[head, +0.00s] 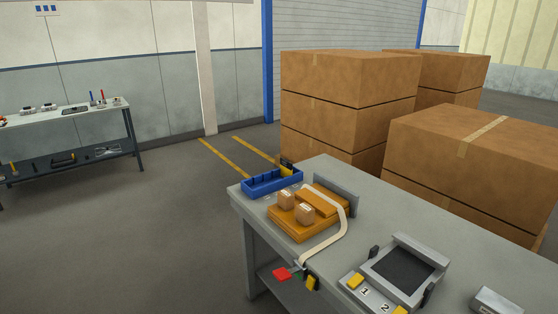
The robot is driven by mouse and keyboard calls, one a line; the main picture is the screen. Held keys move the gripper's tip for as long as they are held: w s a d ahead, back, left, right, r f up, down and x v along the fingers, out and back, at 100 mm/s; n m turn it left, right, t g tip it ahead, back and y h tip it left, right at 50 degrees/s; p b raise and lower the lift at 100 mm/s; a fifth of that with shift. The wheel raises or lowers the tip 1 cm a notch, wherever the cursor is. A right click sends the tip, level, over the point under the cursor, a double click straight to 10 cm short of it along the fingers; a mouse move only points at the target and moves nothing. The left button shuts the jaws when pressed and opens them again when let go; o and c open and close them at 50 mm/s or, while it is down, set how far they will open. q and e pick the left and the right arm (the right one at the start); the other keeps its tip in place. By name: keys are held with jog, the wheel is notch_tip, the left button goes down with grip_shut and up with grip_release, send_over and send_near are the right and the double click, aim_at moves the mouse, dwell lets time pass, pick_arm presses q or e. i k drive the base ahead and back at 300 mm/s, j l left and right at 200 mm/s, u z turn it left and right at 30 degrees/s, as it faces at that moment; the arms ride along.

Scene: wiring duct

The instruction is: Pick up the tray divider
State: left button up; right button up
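A blue tray (258,187) stands at the far left corner of the grey workbench. Upright blue pieces show inside it, but they are too small for me to tell which one is a divider or whether any is loose. Neither of my grippers shows in the head view.
The grey workbench (400,210) bears an orange block (290,224) with small boxes, a curved pale strip (340,228) and a dark-screened device (402,270). Stacked cartons (345,80) stand behind. Floor at the left is clear up to a side table (75,115).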

aim_at(286, 167)
jog(key=i+j+z, duration=0.25)
jog(key=i+j, duration=1.9)
